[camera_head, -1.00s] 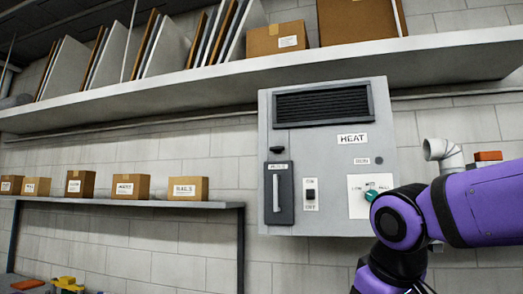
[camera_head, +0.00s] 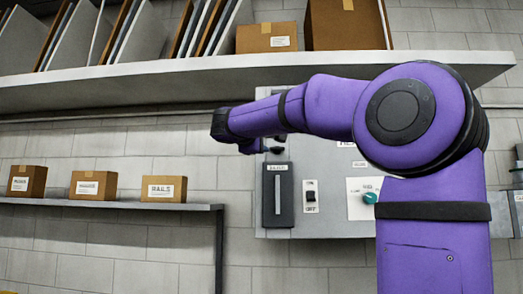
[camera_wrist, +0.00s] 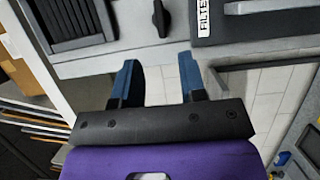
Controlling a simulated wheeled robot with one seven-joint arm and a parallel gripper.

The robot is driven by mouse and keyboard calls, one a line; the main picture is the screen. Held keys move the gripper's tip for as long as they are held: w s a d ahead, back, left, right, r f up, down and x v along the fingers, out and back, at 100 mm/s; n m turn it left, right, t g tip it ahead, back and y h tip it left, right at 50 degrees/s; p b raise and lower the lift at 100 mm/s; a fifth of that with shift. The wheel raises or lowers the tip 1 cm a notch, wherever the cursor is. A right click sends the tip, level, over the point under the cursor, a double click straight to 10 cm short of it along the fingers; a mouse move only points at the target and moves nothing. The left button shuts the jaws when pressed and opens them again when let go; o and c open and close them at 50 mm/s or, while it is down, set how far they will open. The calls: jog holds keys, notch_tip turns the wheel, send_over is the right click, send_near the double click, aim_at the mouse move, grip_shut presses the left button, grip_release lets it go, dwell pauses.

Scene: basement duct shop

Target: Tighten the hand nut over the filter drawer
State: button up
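The hand nut is a small dark elongated knob on the grey HEAT cabinet (camera_head: 330,220), between the vent and the filter drawer. In the wrist view the nut (camera_wrist: 160,18) is at top centre, beyond my fingertips and touching neither. The dark filter drawer (camera_head: 285,180) with its pale vertical handle is partly visible in the wrist view (camera_wrist: 255,28), with a cut-off white label. My gripper (camera_wrist: 156,72) is open and empty, its two blue-black fingers apart and pointing toward the cabinet, roughly lined up with the nut. In the head view my arm hides the cabinet's upper part.
A rocker switch (camera_head: 311,197) and a green dial (camera_head: 370,198) sit right of the drawer. A long shelf (camera_head: 130,91) with boxes and panels runs above the cabinet. A lower shelf (camera_head: 100,205) with cardboard boxes is to the left.

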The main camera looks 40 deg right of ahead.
aim_at(276, 148)
jog(key=x, duration=1)
jog(key=shift+d+f, duration=0.1)
jog(key=shift+d, duration=0.2)
jog(key=shift+a, duration=0.1)
grip_shut()
